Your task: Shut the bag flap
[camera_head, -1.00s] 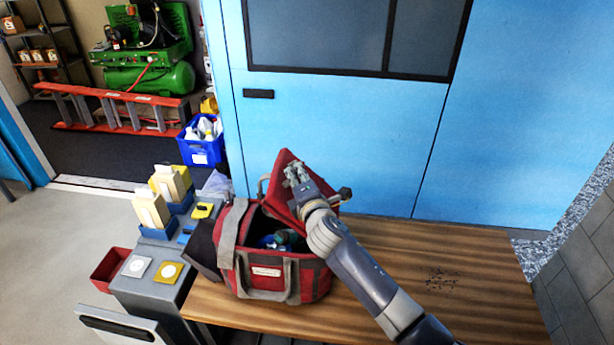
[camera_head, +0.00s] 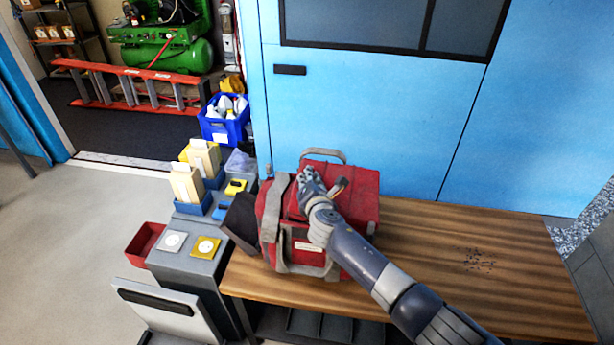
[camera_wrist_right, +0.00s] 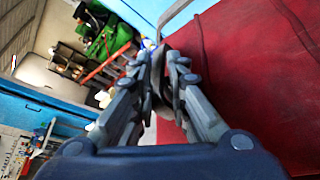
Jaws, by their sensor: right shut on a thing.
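The red and grey bag (camera_head: 272,215) stands on the wooden bench. Its red flap (camera_head: 362,188) lies over the top, and the bag's inside is hidden. My right gripper (camera_head: 311,178) is at the left part of the flap, above the bag. In the right wrist view the flap's red cloth (camera_wrist_right: 245,75) fills the right side, and the fingers (camera_wrist_right: 166,65) are close together on a dark grey strip at its edge. The arm hides part of the bag's front and right side. My left gripper is not in view.
The bench top (camera_head: 440,240) is clear to the right of the bag. A blue wall panel (camera_head: 380,110) stands right behind. At left is a grey cabinet (camera_head: 190,260) with cartons (camera_head: 186,182) and a red bin (camera_head: 146,243) beside it.

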